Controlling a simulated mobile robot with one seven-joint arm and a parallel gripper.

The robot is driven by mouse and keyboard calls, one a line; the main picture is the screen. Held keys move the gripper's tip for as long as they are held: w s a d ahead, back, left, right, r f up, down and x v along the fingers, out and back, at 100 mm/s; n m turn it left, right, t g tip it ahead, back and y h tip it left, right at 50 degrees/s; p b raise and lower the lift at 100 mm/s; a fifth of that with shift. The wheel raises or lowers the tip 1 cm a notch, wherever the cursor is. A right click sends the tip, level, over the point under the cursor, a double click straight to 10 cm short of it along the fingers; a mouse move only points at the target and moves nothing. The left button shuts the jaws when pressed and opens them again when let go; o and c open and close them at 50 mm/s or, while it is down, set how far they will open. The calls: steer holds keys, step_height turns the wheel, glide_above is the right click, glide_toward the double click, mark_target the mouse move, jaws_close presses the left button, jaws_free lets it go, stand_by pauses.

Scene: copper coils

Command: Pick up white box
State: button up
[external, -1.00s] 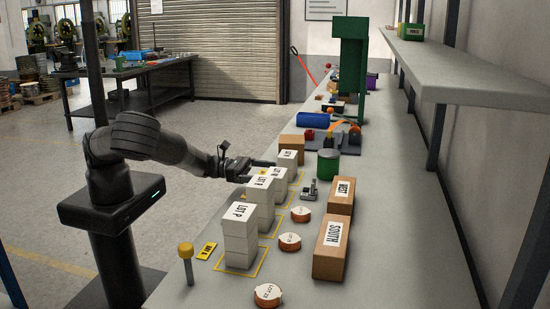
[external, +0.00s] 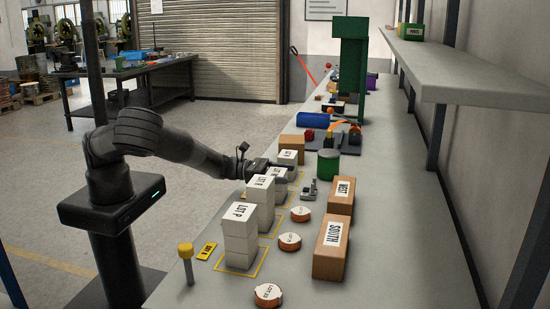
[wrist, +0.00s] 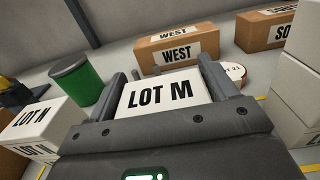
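A white box labelled LOT M (wrist: 165,93) sits between the two fingers of my gripper (wrist: 162,85) in the wrist view. The fingers stand wide apart, one along each side of it; I see no clear grip. In the external view my gripper (external: 279,168) reaches in low over the row of white boxes and partly hides this one. Other white boxes stand in the row: a LOT P stack (external: 240,233) nearest the camera, a stack (external: 261,196) behind it, and a box at the far end (external: 288,158). A LOT N box (wrist: 40,120) shows at the left in the wrist view.
Brown boxes labelled WEST (external: 341,195) and SOUTH (external: 331,247) lie to the right. A green can (external: 328,164) stands beyond my gripper. Orange-rimmed discs (external: 290,242) lie beside the stacks. White stacked boxes (wrist: 297,105) stand close at right in the wrist view.

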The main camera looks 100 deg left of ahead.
mark_target(282, 173)
steer(key=c, duration=0.7)
steer(key=shift+r, duration=0.1)
steer(key=shift+r, duration=0.55)
step_height(282, 173, up, 3)
steer(key=shift+r, duration=0.1)
steer(key=s+d+r, duration=0.1)
steer(key=d+r, duration=0.1)
steer(key=d, duration=0.1)
steer(key=s+d+r, duration=0.1)
steer(key=d+r, duration=0.1)
steer(key=d, duration=0.2)
steer(key=s+d+r, duration=0.2)
steer(key=d, duration=0.2)
steer(key=shift+s+r, duration=0.1)
steer(key=shift+r, duration=0.15)
